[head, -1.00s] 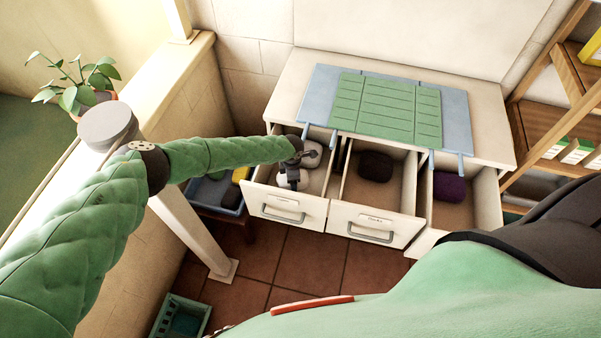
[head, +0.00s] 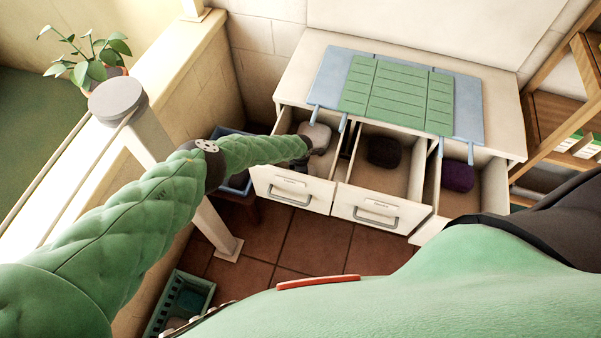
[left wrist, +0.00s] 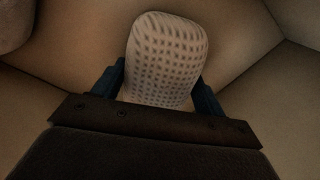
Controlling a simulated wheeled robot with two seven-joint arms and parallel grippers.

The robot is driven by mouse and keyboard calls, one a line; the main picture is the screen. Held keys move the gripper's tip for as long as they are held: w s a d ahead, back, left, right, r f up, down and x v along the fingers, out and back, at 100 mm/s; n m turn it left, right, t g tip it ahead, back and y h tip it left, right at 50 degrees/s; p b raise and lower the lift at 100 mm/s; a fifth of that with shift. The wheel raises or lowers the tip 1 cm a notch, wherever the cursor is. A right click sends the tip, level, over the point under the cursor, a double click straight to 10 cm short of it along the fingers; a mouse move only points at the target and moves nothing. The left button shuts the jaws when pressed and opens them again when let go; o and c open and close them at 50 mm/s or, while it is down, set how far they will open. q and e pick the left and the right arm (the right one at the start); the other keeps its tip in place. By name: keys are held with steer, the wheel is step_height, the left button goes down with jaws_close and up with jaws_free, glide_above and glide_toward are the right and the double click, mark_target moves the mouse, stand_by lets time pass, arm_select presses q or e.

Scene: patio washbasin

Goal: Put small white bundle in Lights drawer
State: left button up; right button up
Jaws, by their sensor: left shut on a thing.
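A small pale bundle with a dotted grid texture (left wrist: 165,62) sits between the two dark fingers of my left gripper in the left wrist view. The fingers are shut on it. In the head view my left gripper (head: 298,163) is down at the open left drawer (head: 305,190), near its front, and the wrist and sleeve hide the held bundle. Another whitish bundle (head: 317,135) lies farther back in that drawer; a pale shape shows at the left wrist view's upper left corner. The drawer labels are too small to read. My right gripper is not in view.
The open middle drawer (head: 365,195) holds a dark bundle (head: 384,151). The open right drawer (head: 467,202) holds a purple bundle (head: 457,176). A green slatted mat (head: 400,95) lies on the countertop. A post (head: 165,150) and a blue crate (head: 238,181) stand left.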

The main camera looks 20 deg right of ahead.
arm_select(q)
steer(key=shift+f, duration=0.15)
steer(key=o, duration=1)
steer(key=shift+r, duration=0.2)
